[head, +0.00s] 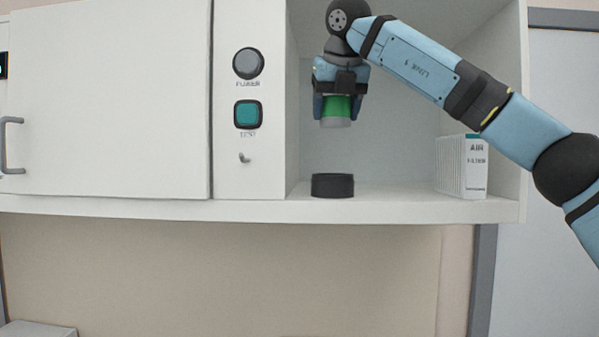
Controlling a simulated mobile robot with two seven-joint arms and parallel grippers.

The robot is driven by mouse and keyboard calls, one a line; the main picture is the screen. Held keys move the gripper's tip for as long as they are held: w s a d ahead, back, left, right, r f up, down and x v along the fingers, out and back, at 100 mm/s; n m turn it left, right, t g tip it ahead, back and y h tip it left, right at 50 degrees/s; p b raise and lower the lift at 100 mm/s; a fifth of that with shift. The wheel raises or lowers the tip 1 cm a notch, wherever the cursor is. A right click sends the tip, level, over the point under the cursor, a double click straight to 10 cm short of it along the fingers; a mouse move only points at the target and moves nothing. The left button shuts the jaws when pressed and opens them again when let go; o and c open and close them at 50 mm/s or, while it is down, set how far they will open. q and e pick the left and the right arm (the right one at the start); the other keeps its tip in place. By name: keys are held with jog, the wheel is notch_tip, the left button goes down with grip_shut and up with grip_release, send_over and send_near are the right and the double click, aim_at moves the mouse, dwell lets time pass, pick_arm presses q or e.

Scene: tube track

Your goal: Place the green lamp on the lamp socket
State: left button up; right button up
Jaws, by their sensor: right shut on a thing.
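The green lamp (338,107) has a green upper part and a grey lower end. It is upright between the fingers of my right gripper (338,105), which is shut on it. The lamp socket (332,186) is a short black cylinder on the cabinet's open shelf. The lamp hangs above the socket with a clear gap, its centre slightly to the right of the socket's in the picture. The lamp's top is hidden by the gripper. My left gripper is not in view.
A white air filter (462,166) stands at the shelf's right end. A closed door (110,100) is further left. The shelf (395,189) between socket and filter is clear.

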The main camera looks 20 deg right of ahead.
aim_at(336, 126)
jog(key=shift+w+a+r, duration=0.1)
jog(key=shift+a+r, duration=0.1)
jog(key=shift+a, duration=0.05)
jog(key=shift+f, duration=0.3)
jog(key=f, duration=0.3)
jog(key=f+p, duration=0.1)
jog(key=f, duration=0.1)
jog(key=shift+d+f+p, duration=0.2)
jog(key=shift+f+p, duration=0.1)
jog(key=shift+f, duration=0.1)
jog(key=f+p, duration=0.1)
jog(key=f, duration=0.2)
jog(key=shift+a+f, duration=0.1)
jog(key=shift+a, duration=0.1)
jog(key=shift+d+f, duration=0.15)
jog(key=shift+f, duration=0.1)
jog(key=shift+f+b, duration=0.2)
jog(key=shift+b, duration=0.15)
jog(key=o, duration=0.7)
jog(key=shift+r, duration=0.1)
jog(key=shift+o, duration=1.2)
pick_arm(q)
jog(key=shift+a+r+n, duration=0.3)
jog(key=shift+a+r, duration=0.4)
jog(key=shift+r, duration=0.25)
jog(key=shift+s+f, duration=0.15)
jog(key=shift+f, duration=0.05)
